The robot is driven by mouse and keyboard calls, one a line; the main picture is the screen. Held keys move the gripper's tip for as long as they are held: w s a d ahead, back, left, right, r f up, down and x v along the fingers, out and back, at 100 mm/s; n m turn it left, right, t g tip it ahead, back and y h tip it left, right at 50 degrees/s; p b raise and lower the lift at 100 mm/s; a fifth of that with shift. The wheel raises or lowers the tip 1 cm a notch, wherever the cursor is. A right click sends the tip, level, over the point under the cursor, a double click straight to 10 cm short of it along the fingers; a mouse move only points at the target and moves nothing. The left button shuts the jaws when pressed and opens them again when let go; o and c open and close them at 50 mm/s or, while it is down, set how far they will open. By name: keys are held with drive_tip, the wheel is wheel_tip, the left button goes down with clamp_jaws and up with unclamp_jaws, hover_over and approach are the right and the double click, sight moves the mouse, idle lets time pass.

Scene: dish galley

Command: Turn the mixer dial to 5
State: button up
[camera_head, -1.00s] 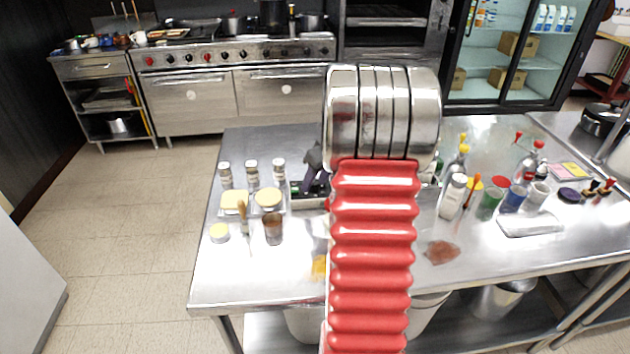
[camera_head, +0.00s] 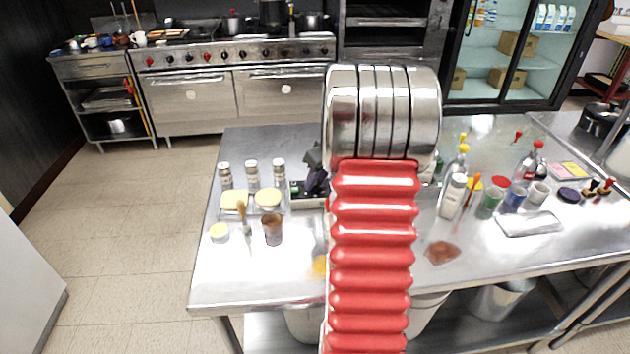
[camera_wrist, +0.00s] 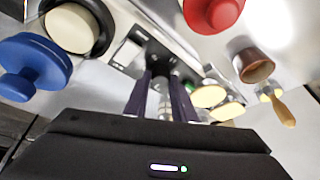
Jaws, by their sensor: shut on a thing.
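The mixer, a pale and dark panelled unit (camera_wrist: 128,54), lies at the fingertips in the wrist view. In the head view its low dark box with small green marks (camera_head: 296,190) shows just left of my red arm. My gripper (camera_wrist: 160,74) has its two dark purple fingers down at the mixer, shut on a small dark part there, which I take as the dial. The fingers hide most of the dial, and its pointer and numbers cannot be read.
In the wrist view, a red round piece (camera_wrist: 213,10), a blue knobbed piece (camera_wrist: 35,65) and a brown cup (camera_wrist: 254,65) stand around the mixer. Bottles and cups crowd the right; the table's front left is clear.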

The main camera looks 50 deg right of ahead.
drive_tip(key=shift+a+m, duration=0.1)
drive_tip(key=shift+m, duration=0.4)
drive_tip(key=shift+w+a+m+g+h, duration=0.15)
drive_tip(key=shift+m+h, duration=0.4)
drive_tip(key=shift+m, duration=0.65)
drive_tip(key=shift+s+a+m+g+h, duration=0.15)
drive_tip(key=shift+m+h, duration=0.4)
drive_tip(key=shift+m, duration=0.65)
drive_tip(key=shift+w+m+g+h, duration=0.15)
drive_tip(key=shift+m+g+h, duration=0.25)
drive_tip(key=shift+m, duration=1)
drive_tip(key=shift+w+m+g+h, duration=0.1)
drive_tip(key=shift+m+g+h, duration=0.25)
drive_tip(key=shift+m, duration=1.35)
drive_tip(key=o, duration=1.1)
drive_tip(key=shift+c, duration=0.2)
